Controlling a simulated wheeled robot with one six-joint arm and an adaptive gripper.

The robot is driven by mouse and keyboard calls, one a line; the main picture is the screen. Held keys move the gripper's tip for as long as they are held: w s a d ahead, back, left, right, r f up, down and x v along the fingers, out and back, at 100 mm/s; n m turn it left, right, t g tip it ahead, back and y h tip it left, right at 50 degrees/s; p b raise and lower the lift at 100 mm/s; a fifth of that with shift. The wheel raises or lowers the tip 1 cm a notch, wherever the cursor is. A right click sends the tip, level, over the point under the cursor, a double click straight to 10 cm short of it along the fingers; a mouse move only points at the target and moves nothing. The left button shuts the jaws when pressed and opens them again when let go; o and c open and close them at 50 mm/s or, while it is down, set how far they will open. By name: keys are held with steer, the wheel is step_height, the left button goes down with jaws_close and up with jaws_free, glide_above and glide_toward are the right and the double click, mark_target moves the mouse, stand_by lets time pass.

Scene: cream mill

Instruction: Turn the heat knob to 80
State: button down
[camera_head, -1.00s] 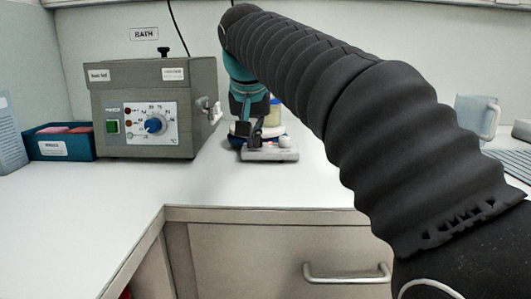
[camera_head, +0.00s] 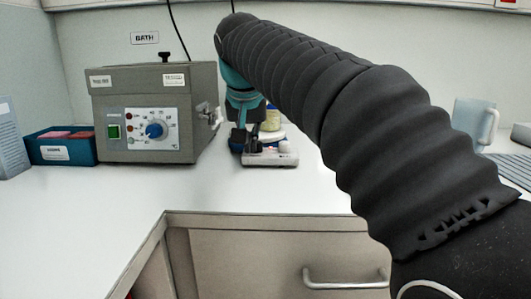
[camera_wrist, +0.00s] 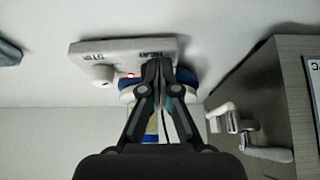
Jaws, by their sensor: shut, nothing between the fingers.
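A small stirring hotplate with a pale front panel (camera_head: 270,159) stands on the counter right of the grey bath. In the wrist view its panel (camera_wrist: 115,46) carries the labels HEAT and STIR, a white round knob (camera_wrist: 102,74) on the STIR side and a red light. My gripper (camera_wrist: 159,66) is shut, with its fingertips over the HEAT side of the panel. They hide the heat knob there, and I cannot tell whether they touch it. In the head view my gripper (camera_head: 240,143) is dark and small beside the panel.
The grey bath (camera_head: 200,100) has its own blue dial (camera_head: 154,130), a green switch and a tap (camera_head: 210,114) facing the hotplate. A blue bin (camera_head: 62,148) stands to its left. A translucent jug (camera_head: 475,120) is at the right. The front counter is clear.

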steer(key=shift+s, duration=0.1)
steer(key=shift+s+a, duration=0.15)
steer(key=shift+s, duration=0.1)
steer(key=shift+r, duration=3)
